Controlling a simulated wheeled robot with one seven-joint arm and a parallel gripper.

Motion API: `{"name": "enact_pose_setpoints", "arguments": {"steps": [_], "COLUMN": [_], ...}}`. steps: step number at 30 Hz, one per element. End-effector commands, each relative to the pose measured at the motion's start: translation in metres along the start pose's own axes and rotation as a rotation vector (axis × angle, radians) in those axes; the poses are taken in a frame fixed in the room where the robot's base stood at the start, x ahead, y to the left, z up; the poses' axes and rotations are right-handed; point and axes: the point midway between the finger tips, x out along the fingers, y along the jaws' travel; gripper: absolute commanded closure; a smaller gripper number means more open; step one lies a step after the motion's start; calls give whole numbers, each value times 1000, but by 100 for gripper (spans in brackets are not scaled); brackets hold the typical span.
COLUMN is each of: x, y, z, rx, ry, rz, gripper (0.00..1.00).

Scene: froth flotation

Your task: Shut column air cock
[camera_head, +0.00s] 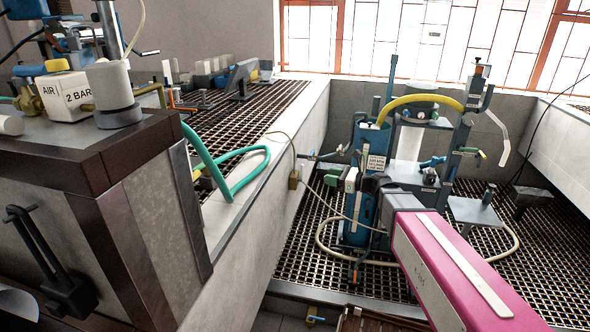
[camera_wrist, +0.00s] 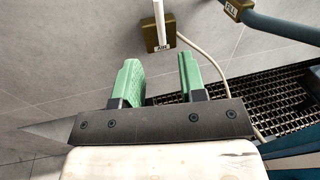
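The column air cock shows in the wrist view as a small brown block (camera_wrist: 158,42) on the grey wall, labelled AIR, with a white bar rising from it. A thin pale hose leaves its right side. In the head view a small brass-coloured block (camera_head: 294,179) on the wall, joined to the thin hose, looks like the same cock. My gripper (camera_wrist: 160,80) has two green fingers, apart and empty, pointing towards the wall. The cock lies beyond the fingertips, roughly in line with the gap and not touched. In the head view my gripper (camera_head: 340,178) is right of the block.
A second labelled block (camera_wrist: 235,8) with a thick teal pipe is at the wrist view's upper right. The blue column rig (camera_head: 376,165) stands behind my gripper on black grating (camera_head: 545,240). A teal hose (camera_head: 235,160) loops over the wall's ledge. A hose hangs between wall and rig.

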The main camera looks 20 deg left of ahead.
Motion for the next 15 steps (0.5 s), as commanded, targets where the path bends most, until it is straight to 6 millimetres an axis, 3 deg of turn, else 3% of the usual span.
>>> {"name": "enact_pose_setpoints", "arguments": {"steps": [8, 15], "x": [21, 61], "y": [-3, -4], "z": [13, 15], "rx": [77, 73], "ry": [-60, -58], "rz": [-5, -3], "gripper": [62, 62]}}
